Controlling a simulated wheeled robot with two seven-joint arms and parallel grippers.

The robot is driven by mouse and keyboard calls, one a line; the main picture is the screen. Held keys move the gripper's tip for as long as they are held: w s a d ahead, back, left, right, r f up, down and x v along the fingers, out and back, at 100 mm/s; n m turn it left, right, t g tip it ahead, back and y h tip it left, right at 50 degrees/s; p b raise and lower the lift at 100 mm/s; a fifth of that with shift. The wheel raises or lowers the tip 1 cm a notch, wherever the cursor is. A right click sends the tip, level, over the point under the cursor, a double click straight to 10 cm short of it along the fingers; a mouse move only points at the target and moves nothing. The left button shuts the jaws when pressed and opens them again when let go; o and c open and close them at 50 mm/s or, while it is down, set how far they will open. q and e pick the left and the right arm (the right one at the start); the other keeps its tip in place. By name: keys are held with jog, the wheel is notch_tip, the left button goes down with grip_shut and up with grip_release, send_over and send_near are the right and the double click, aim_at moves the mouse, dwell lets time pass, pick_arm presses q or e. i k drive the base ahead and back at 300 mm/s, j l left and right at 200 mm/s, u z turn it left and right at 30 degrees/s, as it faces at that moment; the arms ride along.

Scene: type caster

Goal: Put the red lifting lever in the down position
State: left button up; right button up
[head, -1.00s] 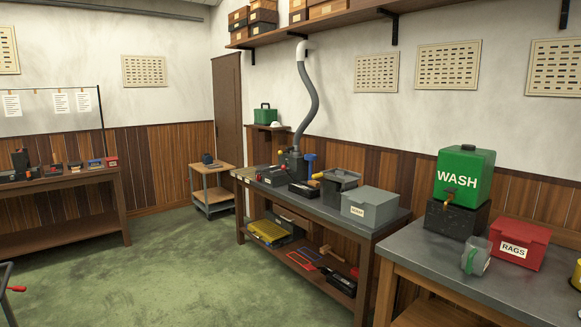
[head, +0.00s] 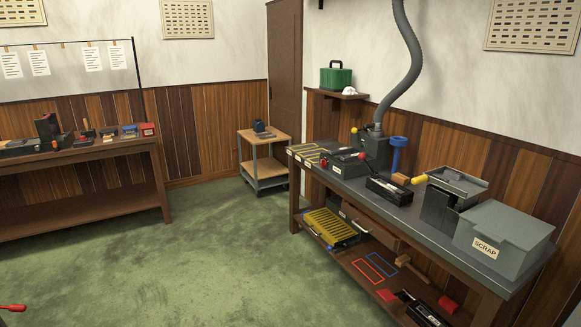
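At the lower left edge of the head view a red handle (head: 12,308) sticks in, level or nearly so; what it belongs to is cut off. On the long workbench a dark box-like device (head: 343,161) carries small red knobs at its ends. I cannot tell which of these red parts is the lifting lever, or whether it is up or down. Neither of my grippers is in view.
The workbench (head: 420,217) along the right wall holds a scrap bin (head: 503,238) and a dark pot under a hose (head: 408,60). A small trolley (head: 264,162) stands at the back. Another table (head: 85,155) stands left. Green floor (head: 200,260) between them is clear.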

aim_at(361, 155)
jog(key=i+z, duration=0.1)
jog(key=i, duration=0.5)
jog(key=i+j+z, duration=0.1)
jog(key=i, duration=0.5)
jog(key=i+j+z, duration=0.1)
jog(key=i, duration=0.5)
jog(key=j, duration=0.1)
